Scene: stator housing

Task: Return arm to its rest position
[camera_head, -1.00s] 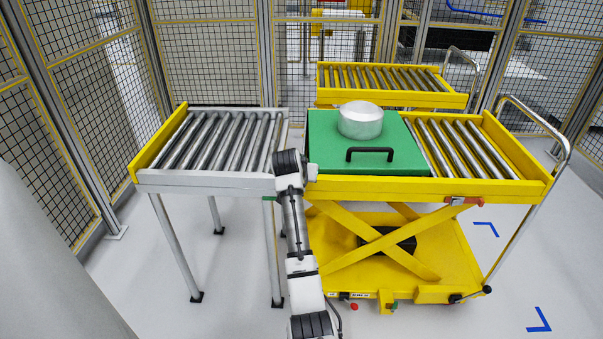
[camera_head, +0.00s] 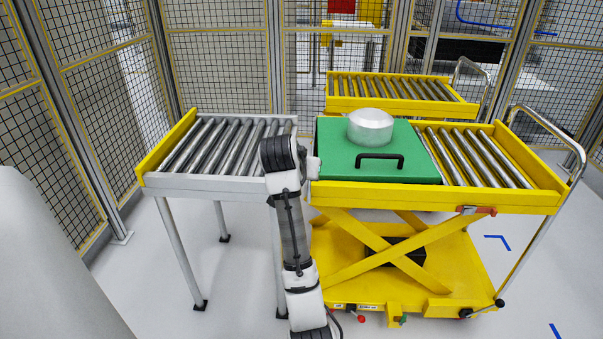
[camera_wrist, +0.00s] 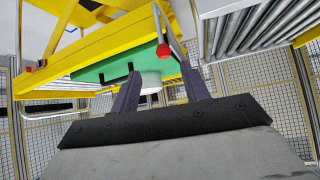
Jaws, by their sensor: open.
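My arm (camera_head: 292,230) rises in front of the tables in the head view, its upper end near the gap between the grey roller table and the yellow lift cart. My gripper (camera_wrist: 160,92) shows in the wrist view with its two dark fingers apart and nothing held between them. In the head view I cannot make out the fingers. A silvery round housing (camera_head: 370,126) sits on a green board (camera_head: 335,160) on the yellow cart, apart from my arm. The housing (camera_wrist: 151,82) and board (camera_wrist: 95,72) also show beyond the fingers in the wrist view.
The grey roller table (camera_head: 205,182) stands left of the yellow lift cart (camera_head: 480,200). Another yellow roller table (camera_head: 400,105) is behind. Mesh fences (camera_head: 95,90) enclose the back and left. A red knob (camera_wrist: 163,50) on a rod shows near the fingers.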

